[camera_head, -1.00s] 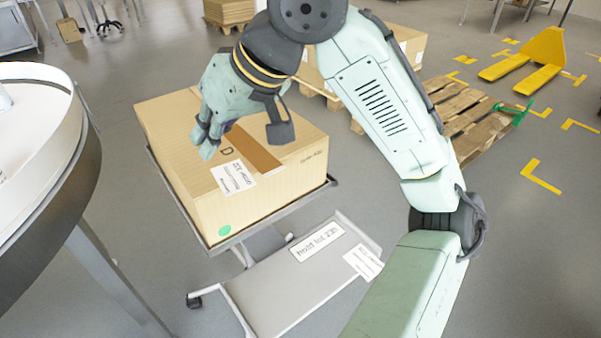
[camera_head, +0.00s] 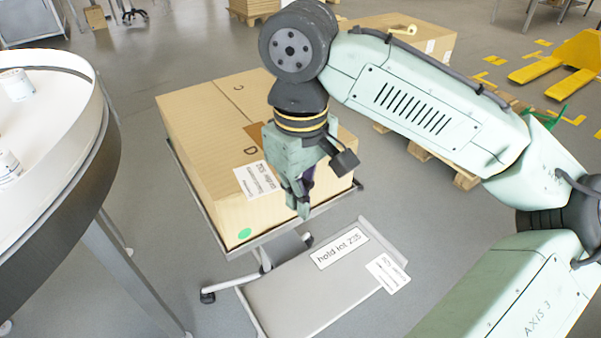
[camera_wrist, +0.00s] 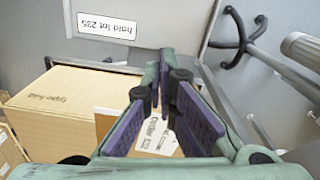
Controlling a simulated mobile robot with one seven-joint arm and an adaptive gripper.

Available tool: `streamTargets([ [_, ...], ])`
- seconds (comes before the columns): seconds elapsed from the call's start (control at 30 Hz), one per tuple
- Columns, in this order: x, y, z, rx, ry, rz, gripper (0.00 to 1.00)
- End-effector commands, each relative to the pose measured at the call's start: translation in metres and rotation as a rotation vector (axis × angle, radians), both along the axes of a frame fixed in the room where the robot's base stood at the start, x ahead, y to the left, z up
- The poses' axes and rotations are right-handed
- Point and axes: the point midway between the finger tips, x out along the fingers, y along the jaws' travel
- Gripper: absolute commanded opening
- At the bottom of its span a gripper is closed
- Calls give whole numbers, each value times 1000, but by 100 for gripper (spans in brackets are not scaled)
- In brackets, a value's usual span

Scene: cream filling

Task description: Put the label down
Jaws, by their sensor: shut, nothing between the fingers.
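My gripper (camera_head: 303,208) is shut and empty, pointing down in front of the near side of the cardboard box (camera_head: 215,200). In the wrist view my gripper (camera_wrist: 167,62) shows purple finger pads with nothing held between them. A white label reading "hold lot 235" (camera_head: 340,248) lies flat on the grey panel below the box; it also shows upside down in the wrist view (camera_wrist: 107,26). A second white label (camera_head: 387,273) lies at the panel's right edge, its text too small to read. An "order" label (camera_head: 257,180) is on the box, partly behind the fingers in the wrist view (camera_wrist: 158,136).
The box rests on a wheeled cart (camera_head: 228,252), whose grey panel (camera_head: 295,298) has bare room left of the labels. Pallets and a yellow pallet jack (camera_head: 560,65) stand at the right rear.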

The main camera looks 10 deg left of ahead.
Motion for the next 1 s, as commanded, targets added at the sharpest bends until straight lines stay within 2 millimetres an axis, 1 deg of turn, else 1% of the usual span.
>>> streamTargets([
  [0.03,0,-1,-12,0,1,0,0],
  [0.1,-1,0,-25,1,1,0,0],
  [0.13,1,1,-27,-1,1,1,0],
  [0.2,9,14,-23,0,0,2,0],
  [0.3,16,24,-24,0,-1,0,0],
  [0.4,20,30,-24,0,-1,0,0],
  [0.83,23,34,-25,2,-2,-1,0],
  [1.0,34,52,-22,5,0,3,0],
])
